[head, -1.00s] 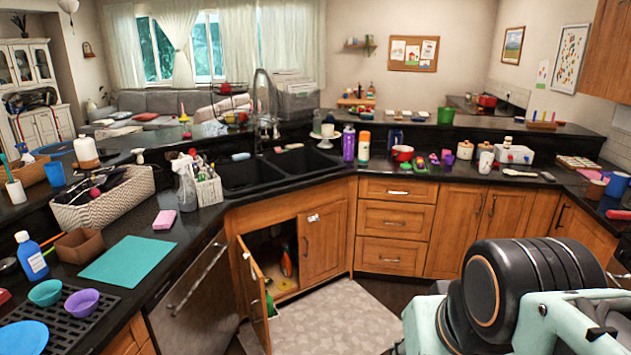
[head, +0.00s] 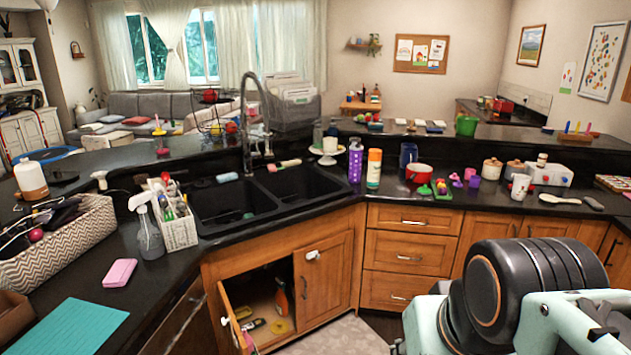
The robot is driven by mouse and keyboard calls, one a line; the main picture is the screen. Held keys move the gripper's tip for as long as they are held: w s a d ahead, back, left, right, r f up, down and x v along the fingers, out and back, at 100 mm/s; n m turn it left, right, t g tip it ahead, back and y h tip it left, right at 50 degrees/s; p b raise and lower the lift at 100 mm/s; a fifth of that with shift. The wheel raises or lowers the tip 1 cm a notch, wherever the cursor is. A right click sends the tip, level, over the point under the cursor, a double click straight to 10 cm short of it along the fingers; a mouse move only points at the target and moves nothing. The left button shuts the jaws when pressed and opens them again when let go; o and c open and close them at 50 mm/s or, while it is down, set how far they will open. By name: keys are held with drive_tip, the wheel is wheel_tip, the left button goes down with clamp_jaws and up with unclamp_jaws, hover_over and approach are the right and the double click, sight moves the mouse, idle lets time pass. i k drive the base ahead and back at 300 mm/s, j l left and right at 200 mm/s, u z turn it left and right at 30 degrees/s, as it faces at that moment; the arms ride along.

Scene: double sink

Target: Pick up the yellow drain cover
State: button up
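A flat, round yellow thing (head: 279,327), which looks like the drain cover, lies on the floor of the cabinet under the sink. It is small in the view and its details are hard to tell. The left cabinet door (head: 233,322) stands open; the right door (head: 323,284) is shut. Part of my arm shows at the lower right, well to the right of the open cabinet. My gripper is out of view.
A longish yellow and dark item (head: 253,324) lies left of the yellow disc, and an orange bottle (head: 281,299) stands behind it. The double sink (head: 265,197) is above. The patterned mat (head: 335,336) in front looks clear.

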sight(279, 325)
drive_tip(key=i, duration=2.4)
drive_tip(key=i+l+u, duration=0.1)
drive_tip(key=i+u, duration=0.35)
